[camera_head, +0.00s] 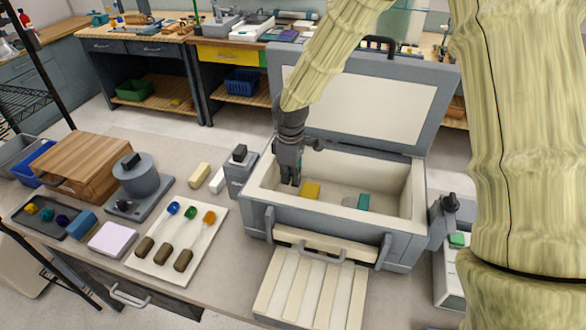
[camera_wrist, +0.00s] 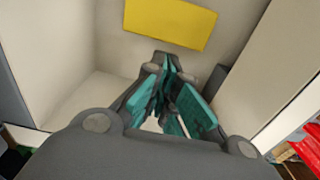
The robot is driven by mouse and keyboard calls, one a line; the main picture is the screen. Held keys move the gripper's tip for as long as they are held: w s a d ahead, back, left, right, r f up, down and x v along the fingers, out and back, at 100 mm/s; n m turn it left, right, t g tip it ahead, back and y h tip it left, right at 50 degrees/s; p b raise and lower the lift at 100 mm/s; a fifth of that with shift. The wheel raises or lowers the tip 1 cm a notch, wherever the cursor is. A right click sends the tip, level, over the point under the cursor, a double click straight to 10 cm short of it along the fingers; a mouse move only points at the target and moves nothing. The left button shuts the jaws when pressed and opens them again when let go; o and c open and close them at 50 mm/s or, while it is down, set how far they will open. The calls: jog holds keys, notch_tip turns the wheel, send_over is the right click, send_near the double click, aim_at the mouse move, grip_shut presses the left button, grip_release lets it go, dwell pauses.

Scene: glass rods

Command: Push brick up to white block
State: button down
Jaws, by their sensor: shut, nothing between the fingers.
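A yellow brick (camera_head: 311,190) lies on the pale floor of the open grey box, towards its left side. It also shows in the wrist view (camera_wrist: 170,22), beyond my fingers. My gripper (camera_head: 290,181) points down inside the box, left of the brick; in the wrist view its teal-padded fingers (camera_wrist: 172,100) are shut and empty, with a gap to the brick. I cannot pick out a clear white block inside the box. A small white block (camera_head: 217,181) lies on the table outside, left of the box.
The box walls (camera_head: 330,217) enclose the gripper, and the raised lid (camera_head: 370,105) stands behind. A board with glass rods (camera_head: 178,243) lies on the table to the left.

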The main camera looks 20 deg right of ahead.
send_over(291, 191)
jog(key=s, duration=0.2)
jog(key=f, duration=0.4)
jog(key=shift+w+a+f+p, duration=0.15)
jog(key=shift+a+f+p, duration=0.05)
jog(key=shift+a+p, duration=0.2)
jog(key=shift+s+f, duration=0.4)
jog(key=shift+f+p, duration=0.3)
jog(key=shift+w+f, duration=0.25)
jog(key=shift+f, duration=0.2)
jog(key=shift+s+r, duration=0.15)
jog(key=shift+s, duration=0.05)
